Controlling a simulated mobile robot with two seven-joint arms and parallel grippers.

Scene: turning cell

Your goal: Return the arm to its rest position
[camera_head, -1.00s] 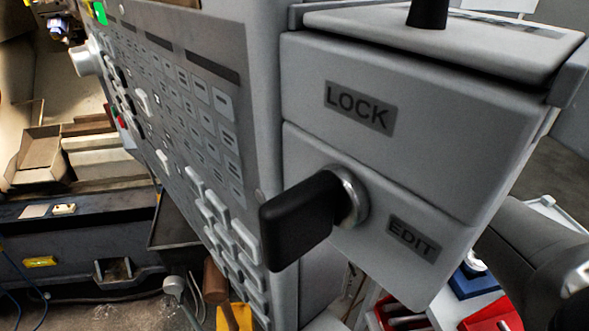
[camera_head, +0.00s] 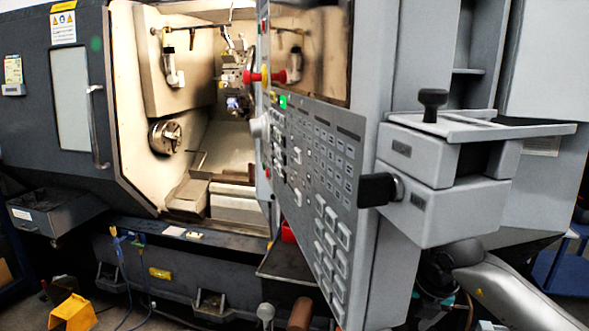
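My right arm (camera_head: 500,285) shows at the lower right, grey and rounded, below the key-switch box (camera_head: 430,205). Its gripper is not visible; the panel and box may hide part of the arm. My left arm and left gripper are out of view. A black key (camera_head: 377,190) sticks out of the front of the grey box, apart from any gripper. The control panel (camera_head: 318,175) with rows of buttons stands to the left of the box.
The lathe (camera_head: 70,150) fills the left and centre, its work area open with a chuck (camera_head: 165,137) inside. A black lever knob (camera_head: 432,99) stands on top of the box. A yellow object (camera_head: 72,312) lies on the floor at the lower left.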

